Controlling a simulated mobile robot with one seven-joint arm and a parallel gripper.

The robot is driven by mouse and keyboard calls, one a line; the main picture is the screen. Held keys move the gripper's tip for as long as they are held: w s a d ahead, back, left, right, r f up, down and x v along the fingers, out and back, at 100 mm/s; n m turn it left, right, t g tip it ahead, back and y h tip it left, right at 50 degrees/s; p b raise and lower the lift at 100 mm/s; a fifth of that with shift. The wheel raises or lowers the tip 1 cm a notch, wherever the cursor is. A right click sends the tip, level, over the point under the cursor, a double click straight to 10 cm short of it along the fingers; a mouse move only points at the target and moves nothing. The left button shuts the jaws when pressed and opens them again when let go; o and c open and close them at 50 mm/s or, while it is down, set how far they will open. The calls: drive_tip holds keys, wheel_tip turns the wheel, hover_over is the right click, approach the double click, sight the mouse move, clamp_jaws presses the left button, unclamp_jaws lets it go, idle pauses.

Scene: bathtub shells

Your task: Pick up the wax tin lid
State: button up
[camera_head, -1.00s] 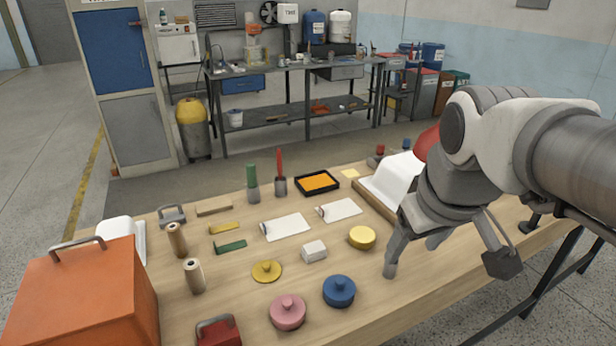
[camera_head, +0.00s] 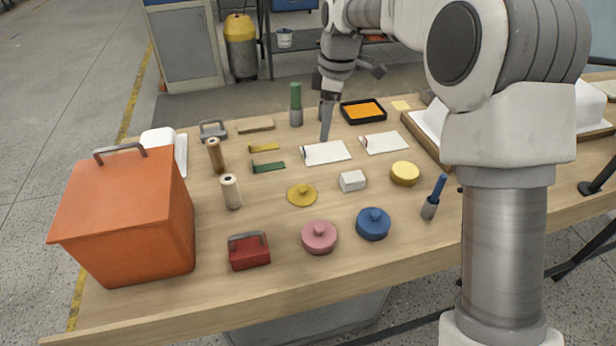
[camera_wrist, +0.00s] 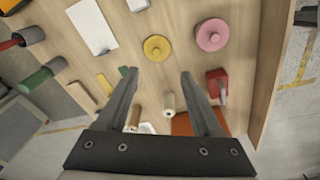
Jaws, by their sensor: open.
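A thin yellow round lid with a small knob (camera_head: 301,194) lies flat on the wooden table, the likeliest wax tin lid. A plain yellow round tin (camera_head: 405,173) stands to its right. A pink knobbed round piece (camera_head: 319,236) and a blue one (camera_head: 374,223) sit nearer the front edge. In the wrist view, the yellow lid (camera_wrist: 157,48) appears beyond and between my fingertips, with the pink piece (camera_wrist: 212,35) to its right. My gripper (camera_wrist: 159,74) is open and empty, above the table. In the head view it is over the back part of the table, apart from the lid.
A white block (camera_head: 352,181) lies right of the lid. Two upright rolls (camera_head: 231,192) stand left, beside a large orange box (camera_head: 130,215). A red handled block (camera_head: 249,251) is at front left. White sheets (camera_head: 326,153) lie behind the lid. A blue-handled tool (camera_head: 433,197) stands right.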

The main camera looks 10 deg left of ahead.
drive_tip(key=n, duration=0.2)
hover_over(302, 188)
drive_tip(key=d, duration=0.3)
wheel_tip(302, 188, down, 5)
drive_tip(key=shift+n+g, duration=0.4)
drive_tip(key=shift+g, duration=0.1)
drive_tip(key=a+f, duration=0.1)
drive_tip(key=f, duration=0.5)
drive_tip(key=a+f+b, duration=0.1)
drive_tip(key=f, duration=0.5)
drive_tip(key=a+f, duration=0.1)
drive_tip(key=f, duration=0.5)
drive_tip(key=shift+f+b, duration=0.2)
drive_tip(key=shift+b, duration=0.15)
drive_tip(key=shift+d, duration=0.1)
clamp_jaws()
